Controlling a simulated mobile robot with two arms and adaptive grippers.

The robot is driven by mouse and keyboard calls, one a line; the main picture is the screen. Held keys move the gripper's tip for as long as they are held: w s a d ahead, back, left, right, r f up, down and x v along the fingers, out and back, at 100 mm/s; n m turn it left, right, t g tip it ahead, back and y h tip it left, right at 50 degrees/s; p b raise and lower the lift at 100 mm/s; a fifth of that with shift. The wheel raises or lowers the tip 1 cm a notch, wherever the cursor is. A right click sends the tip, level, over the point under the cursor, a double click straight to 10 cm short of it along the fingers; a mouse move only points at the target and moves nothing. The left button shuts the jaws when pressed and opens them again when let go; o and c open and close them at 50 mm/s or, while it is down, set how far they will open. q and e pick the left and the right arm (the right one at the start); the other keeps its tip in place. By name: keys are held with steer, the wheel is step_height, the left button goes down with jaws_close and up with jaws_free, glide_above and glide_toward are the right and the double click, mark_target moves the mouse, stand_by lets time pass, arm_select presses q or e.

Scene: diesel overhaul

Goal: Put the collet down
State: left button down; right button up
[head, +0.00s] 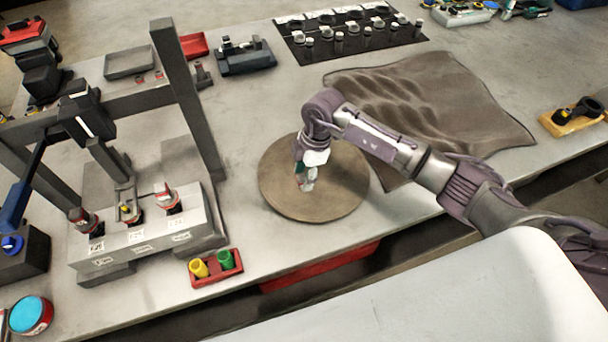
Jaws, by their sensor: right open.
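My right gripper (306,184) points down over the left part of a round brown mat (338,196) on the bench. It is open. Small white and green parts show at its fingers, but I cannot tell whether any belong to the collet. I cannot make out the collet clearly; the gripper and wrist cover that part of the mat. The rest of the mat looks bare. My left gripper is not in view.
A grey block (147,238) with several fittings stands under a dark frame at left. A red tray (217,274) with yellow and green pieces sits near the front edge. A crumpled brown cloth (455,95) lies behind my arm. A black mat (385,47) holds several parts.

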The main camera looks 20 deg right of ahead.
step_height(320, 180, up, 11)
steer(key=d+b, duration=0.2)
steer(key=shift+d, duration=0.15)
steer(key=shift+r, duration=0.1)
stand_by(0.3)
